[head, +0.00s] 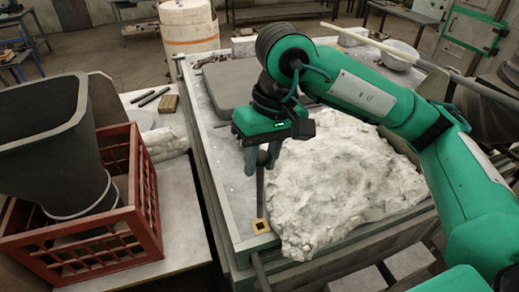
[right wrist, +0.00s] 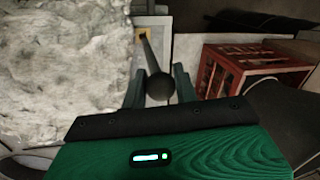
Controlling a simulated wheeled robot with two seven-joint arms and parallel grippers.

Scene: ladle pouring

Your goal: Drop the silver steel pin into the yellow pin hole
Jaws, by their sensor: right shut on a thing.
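My right gripper (head: 262,158) points down and is shut on the steel pin (head: 260,190), a dark grey upright rod in the head view. The yellow pin hole (head: 260,226), a small yellow-edged square with a dark middle, lies on the grey rim right below the pin. In the right wrist view, the pin (right wrist: 151,65) lies between the fingers (right wrist: 158,88), its rounded top end towards the camera. Its far end meets the yellow of the hole (right wrist: 142,36). I cannot tell whether the tip is inside or just above. My left gripper is out of view.
A large rough whitish slab (head: 345,185) lies right of the hole inside the grey frame. A red crate (head: 143,190) holding a dark bucket-like vessel (head: 55,140) stands on the left table. Two dark rods and a wooden block (head: 168,103) lie behind it.

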